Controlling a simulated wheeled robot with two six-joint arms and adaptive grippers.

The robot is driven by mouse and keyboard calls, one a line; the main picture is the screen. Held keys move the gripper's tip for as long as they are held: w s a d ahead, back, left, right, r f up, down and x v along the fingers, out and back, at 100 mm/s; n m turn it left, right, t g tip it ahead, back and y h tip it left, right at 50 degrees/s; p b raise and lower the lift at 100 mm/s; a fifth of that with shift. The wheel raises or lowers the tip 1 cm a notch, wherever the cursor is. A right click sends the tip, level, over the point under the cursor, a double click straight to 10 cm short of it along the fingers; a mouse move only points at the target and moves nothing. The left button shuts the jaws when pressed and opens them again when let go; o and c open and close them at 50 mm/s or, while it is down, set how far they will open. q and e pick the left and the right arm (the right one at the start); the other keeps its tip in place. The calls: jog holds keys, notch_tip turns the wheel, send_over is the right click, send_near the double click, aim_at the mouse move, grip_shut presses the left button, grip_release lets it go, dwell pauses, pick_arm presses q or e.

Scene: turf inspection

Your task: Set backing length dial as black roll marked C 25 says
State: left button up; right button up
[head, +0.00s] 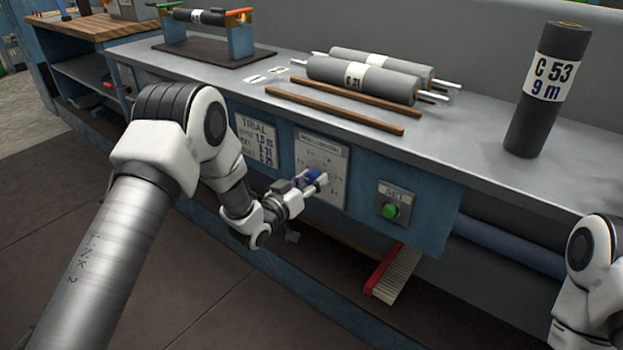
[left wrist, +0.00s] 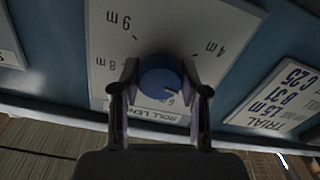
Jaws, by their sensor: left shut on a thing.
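The blue dial knob (head: 312,176) sits on a pale dial plate (head: 332,159) on the bench front. In the left wrist view the plate (left wrist: 118,58) appears upside down, headed "ROLL LENG..", with marks including 4 m, 8 m and 9 m. My left gripper (head: 308,183) is shut on the knob (left wrist: 160,76), one finger on each side. A pale line on the knob slants toward the lower right, near a partly hidden mark. A dark upright roll (head: 548,90) reads "C 53, 9 m". A black roll (head: 200,16) on a stand has a label too small to read surely. My right gripper is out of view.
A trial card (head: 256,139) reads 1.5 m and lists B 31 and C 25; it also shows in the wrist view (left wrist: 285,98). A green button (head: 390,211) is right of the dial. Two grey rolls (head: 338,82) and wooden strips (head: 340,108) lie on the bench (head: 460,150). A red-handled brush (head: 392,275) is below.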

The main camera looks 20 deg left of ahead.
pick_arm(q)
jog(key=shift+m, duration=0.3)
jog(key=m+p, duration=0.1)
jog(key=m, duration=0.2)
jog(key=shift+m, duration=0.3)
jog(key=m, duration=0.5)
jog(key=shift+r+p, duration=0.1)
jog(key=shift+p, duration=0.25)
jog(key=m, duration=0.5)
jog(key=shift+m, duration=0.4)
jog(key=shift+w+m+p, duration=0.1)
jog(key=shift+m+p, duration=0.25)
jog(key=shift+m, duration=1.95)
jog(key=shift+a+r, duration=0.1)
jog(key=o, duration=1.1)
jog(key=shift+o, duration=0.2)
